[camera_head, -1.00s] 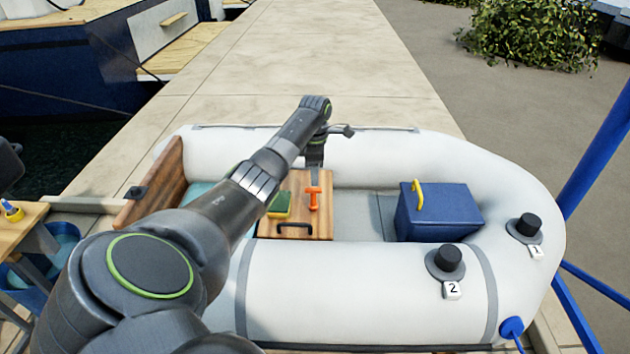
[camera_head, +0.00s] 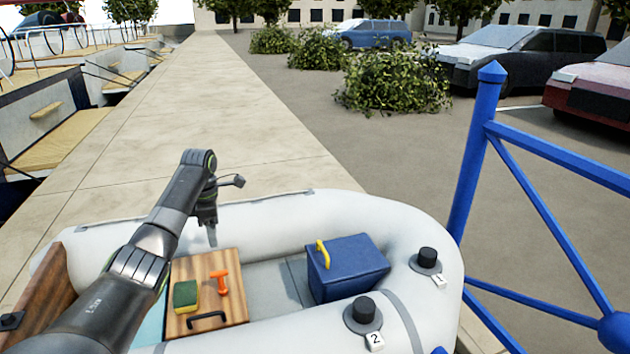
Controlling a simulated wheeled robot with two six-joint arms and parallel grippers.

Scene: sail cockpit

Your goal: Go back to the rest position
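My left arm comes in from the lower left and reaches over the white inflatable boat (camera_head: 300,218). My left gripper (camera_head: 211,238) points down near the far edge of the wooden board (camera_head: 195,265) in the boat. I see its fingers edge-on, so their opening is unclear. No object shows in it. An orange-handled tool (camera_head: 220,283) and a green and yellow sponge (camera_head: 186,295) lie on the board, apart from the gripper. My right gripper is not in view.
A blue box (camera_head: 347,270) with a yellow handle stands in the boat. Black valve caps marked 1 (camera_head: 427,258) and 2 (camera_head: 363,310) sit on the tube. A blue railing (camera_head: 475,150) rises at right. The pale dock (camera_head: 190,110) behind is clear.

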